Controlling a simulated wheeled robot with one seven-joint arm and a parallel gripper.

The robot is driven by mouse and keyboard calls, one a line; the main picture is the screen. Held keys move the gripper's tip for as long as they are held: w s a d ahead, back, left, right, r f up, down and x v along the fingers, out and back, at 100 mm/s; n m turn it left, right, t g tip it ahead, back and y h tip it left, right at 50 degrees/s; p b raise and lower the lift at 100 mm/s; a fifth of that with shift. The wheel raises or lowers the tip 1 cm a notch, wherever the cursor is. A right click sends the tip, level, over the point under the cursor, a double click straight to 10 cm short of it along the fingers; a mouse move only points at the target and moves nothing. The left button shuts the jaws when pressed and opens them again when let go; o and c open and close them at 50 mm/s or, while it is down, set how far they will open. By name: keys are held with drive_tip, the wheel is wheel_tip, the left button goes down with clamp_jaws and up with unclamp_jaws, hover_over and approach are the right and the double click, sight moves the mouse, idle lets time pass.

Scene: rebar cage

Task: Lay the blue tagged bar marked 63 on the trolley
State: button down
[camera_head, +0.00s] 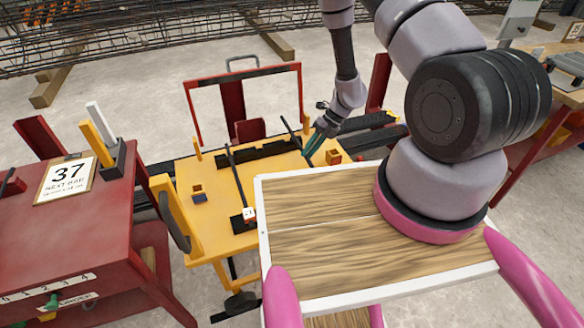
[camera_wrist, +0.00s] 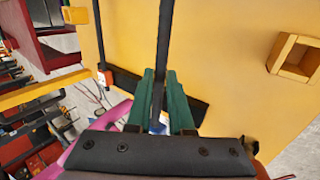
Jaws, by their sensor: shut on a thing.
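My gripper (camera_head: 312,152) is over the right part of the yellow trolley (camera_head: 215,215). In the wrist view its green fingers (camera_wrist: 163,85) are shut on a dark bar (camera_wrist: 163,35), which runs away from me between them. In the head view part of this bar (camera_head: 290,131) shows left of the fingers. A bluish patch shows between the fingers in the wrist view; I cannot read a number. Black rests (camera_head: 245,155) lie on the trolley top. I cannot tell whether the held bar touches them.
Another dark bar (camera_head: 237,178) with a red-and-white tag (camera_head: 249,214) lies on the trolley, left of the held one. A red table (camera_head: 85,225) with a "37 NEXT BAR" card (camera_head: 66,179) stands left. My wooden-topped base fills the front. The rebar cage (camera_head: 130,35) is behind.

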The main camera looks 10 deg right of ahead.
drive_tip(key=shift+f, duration=3.65)
drive_tip(key=c, duration=0.8)
unclamp_jaws()
drive_tip(key=v, duration=1.2)
